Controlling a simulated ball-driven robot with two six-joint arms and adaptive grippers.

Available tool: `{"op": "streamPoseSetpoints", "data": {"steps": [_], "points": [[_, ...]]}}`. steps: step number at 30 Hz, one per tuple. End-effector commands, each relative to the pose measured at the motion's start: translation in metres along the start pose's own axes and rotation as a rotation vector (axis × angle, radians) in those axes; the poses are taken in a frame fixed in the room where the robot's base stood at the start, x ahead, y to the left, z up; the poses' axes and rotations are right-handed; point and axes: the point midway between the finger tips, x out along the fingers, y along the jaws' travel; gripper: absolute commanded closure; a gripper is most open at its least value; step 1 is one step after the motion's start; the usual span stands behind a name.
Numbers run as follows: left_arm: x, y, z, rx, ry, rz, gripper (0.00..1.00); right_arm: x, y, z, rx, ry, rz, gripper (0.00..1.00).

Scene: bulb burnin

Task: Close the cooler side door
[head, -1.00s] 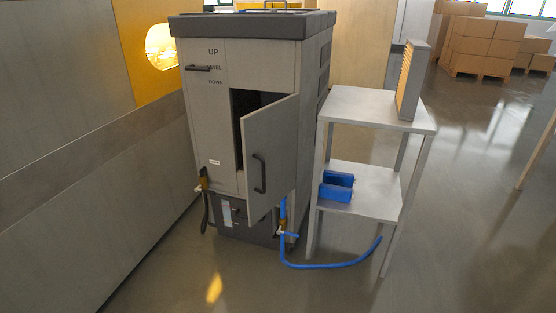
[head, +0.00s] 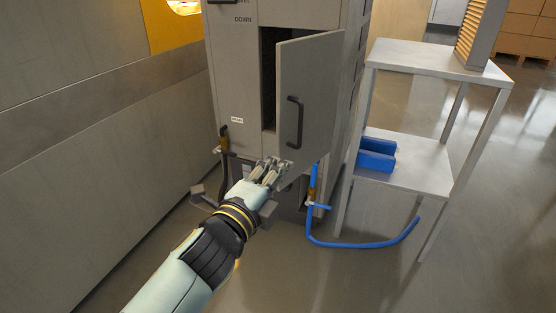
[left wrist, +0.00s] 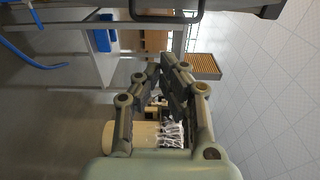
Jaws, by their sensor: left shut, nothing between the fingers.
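The cooler (head: 232,88) is a tall grey cabinet in the middle of the head view. Its side door (head: 306,105) stands ajar, swung out to the right, with a dark gap behind its left edge. A dark bar handle (head: 294,122) is on the door's outer face. My left gripper (head: 272,168) is in front of the door's lower part, below and left of the handle; whether it touches the door I cannot tell. In the left wrist view the left gripper (left wrist: 168,72) is shut and empty, and a dark handle (left wrist: 168,14) shows at the top edge. My right gripper is not in view.
A metal shelf table (head: 425,58) stands right of the cooler, with blue holders (head: 376,155) on its lower shelf. A blue hose (head: 365,244) curves over the floor below it. A grey wall (head: 80,170) runs along the left. The floor in front is open.

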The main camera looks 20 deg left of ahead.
Motion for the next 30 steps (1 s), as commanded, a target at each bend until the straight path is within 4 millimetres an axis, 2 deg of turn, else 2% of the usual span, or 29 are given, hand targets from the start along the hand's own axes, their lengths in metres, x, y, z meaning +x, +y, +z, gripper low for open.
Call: {"op": "streamPoseSetpoints", "data": {"steps": [1, 8, 20, 24, 30], "points": [[0.002, 0.009, -0.002, -0.007, -0.001, 0.003, 1.00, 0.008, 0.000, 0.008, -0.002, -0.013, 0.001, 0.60], [0.024, 0.004, -0.001, -0.008, -0.001, -0.005, 1.00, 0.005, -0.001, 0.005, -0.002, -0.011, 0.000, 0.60], [0.106, 0.007, -0.001, -0.012, -0.002, -0.001, 1.00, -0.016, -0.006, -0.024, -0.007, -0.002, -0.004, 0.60], [0.110, 0.005, 0.022, -0.008, -0.003, -0.001, 1.00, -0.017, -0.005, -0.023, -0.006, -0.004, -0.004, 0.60], [0.113, 0.006, 0.036, -0.010, -0.002, 0.000, 1.00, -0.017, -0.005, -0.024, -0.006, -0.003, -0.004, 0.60]]}}
